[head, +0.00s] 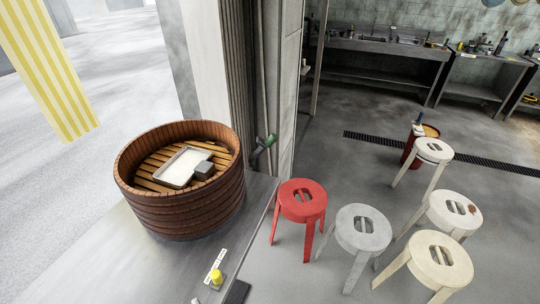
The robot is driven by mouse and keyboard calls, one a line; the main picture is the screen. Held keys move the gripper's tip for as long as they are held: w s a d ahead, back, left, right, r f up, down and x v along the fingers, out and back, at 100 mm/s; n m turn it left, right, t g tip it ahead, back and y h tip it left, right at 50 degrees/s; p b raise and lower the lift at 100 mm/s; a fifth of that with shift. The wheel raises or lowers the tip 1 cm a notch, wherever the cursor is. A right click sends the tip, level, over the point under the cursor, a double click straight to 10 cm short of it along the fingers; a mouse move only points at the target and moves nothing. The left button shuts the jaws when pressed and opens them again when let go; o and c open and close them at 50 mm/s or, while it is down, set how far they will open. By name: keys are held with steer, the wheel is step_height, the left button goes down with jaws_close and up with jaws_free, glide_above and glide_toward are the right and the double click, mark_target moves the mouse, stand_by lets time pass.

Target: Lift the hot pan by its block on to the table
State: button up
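The pan (172,170) is a shallow rectangular metal tray with pale contents. It lies inside a round wooden steamer tub (185,212), on the slatted wooden floor of the tub. A dark grey block (203,170) sits at the pan's right end. The tub stands on a grey table (120,262). My gripper is not in view.
A yellow knob-like thing (216,277) with a white label and a dark flat thing (237,292) are at the table's front right. The table's front left is bare. A red stool (302,199) and several pale stools stand right of the table. A pillar rises behind the tub.

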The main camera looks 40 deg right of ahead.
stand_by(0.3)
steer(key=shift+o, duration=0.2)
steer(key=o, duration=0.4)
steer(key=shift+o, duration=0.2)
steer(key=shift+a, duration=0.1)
